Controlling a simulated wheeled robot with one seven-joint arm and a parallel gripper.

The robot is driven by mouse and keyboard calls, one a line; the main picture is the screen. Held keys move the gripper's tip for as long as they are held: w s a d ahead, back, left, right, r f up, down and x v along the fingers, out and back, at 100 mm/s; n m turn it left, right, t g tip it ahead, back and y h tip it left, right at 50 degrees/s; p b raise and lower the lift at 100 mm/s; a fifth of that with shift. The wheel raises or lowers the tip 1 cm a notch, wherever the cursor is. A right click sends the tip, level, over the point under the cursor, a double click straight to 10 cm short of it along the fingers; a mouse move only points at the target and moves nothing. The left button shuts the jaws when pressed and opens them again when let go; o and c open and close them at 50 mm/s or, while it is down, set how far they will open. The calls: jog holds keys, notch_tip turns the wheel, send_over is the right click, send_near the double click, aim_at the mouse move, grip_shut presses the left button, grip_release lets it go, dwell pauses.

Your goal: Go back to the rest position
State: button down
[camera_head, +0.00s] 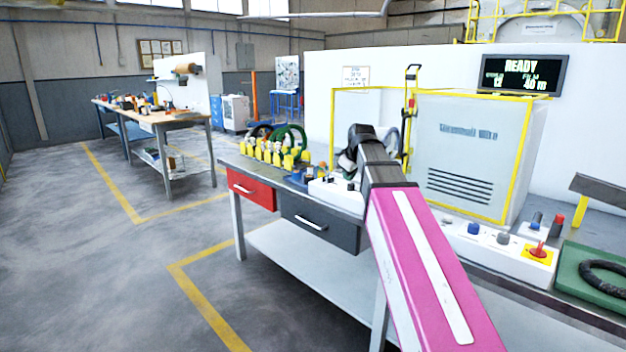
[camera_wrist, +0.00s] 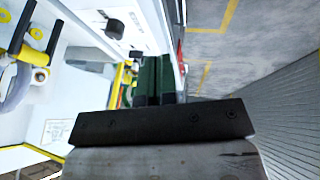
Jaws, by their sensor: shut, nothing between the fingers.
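My pink and white arm reaches forward from the bottom right over the workbench (camera_head: 272,186) in the head view. My gripper's fingers are hidden or too small to make out there. In the wrist view my gripper (camera_wrist: 158,72) shows as two dark fingers side by side beyond a dark plate. The fingers are together and nothing is held between them.
A control panel (camera_head: 492,246) with a red knob and a green tray (camera_head: 573,271) holding a black ring are at right. Yellow bottles (camera_head: 272,153) crowd the bench's left end. Floor at left is clear.

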jog(key=s+d+f+m+g, duration=0.2)
jog(key=s+f, duration=0.5)
jog(key=f, duration=0.6)
jog(key=s+d+f+m+g+h, duration=0.1)
jog(key=s+f+m, duration=0.3)
jog(key=f, duration=0.9)
jog(key=s+d+f+m+g, duration=0.2)
jog(key=s+d+f+m, duration=0.1)
jog(key=s+f, duration=0.7)
notch_tip(320, 180, down, 3)
jog(key=shift+s+d+r+g+h, duration=0.1)
jog(key=shift+s+d+g+h, duration=0.05)
jog(key=shift+d+g+h, duration=0.2)
